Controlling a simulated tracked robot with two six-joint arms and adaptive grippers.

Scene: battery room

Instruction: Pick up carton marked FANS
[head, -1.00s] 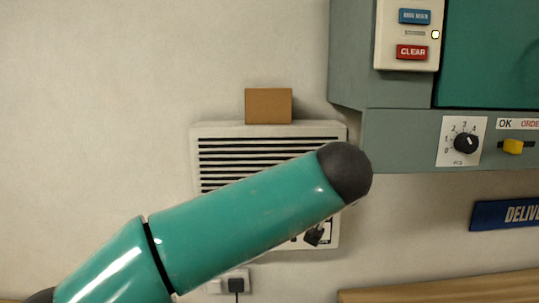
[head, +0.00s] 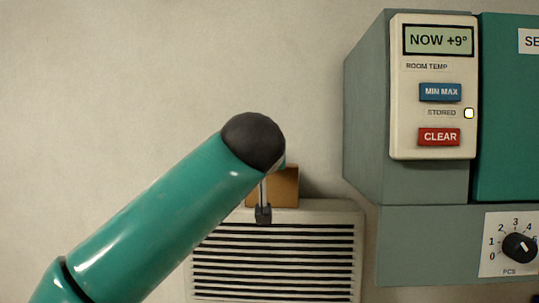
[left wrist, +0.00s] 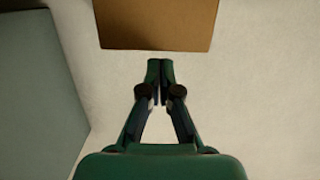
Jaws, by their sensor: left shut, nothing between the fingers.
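A plain brown carton (head: 285,186) sits on top of a white louvred wall unit in the head view. No FANS marking shows on the sides I see. My left gripper (head: 263,215) hangs in front of the carton's left part, and my dark wrist end hides some of it. In the left wrist view the carton (left wrist: 157,24) fills the top middle. My left gripper (left wrist: 160,68) is shut and empty there, its fingertips just below the carton's edge in the picture, with a small gap between. My right gripper is not in view.
The white louvred unit (head: 335,213) is on the wall below the carton. A grey-green cabinet (head: 365,110) with a thermometer panel (head: 434,85) stands close on the right. A grey surface (left wrist: 38,85) is at left in the left wrist view. The wall left of the carton is bare.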

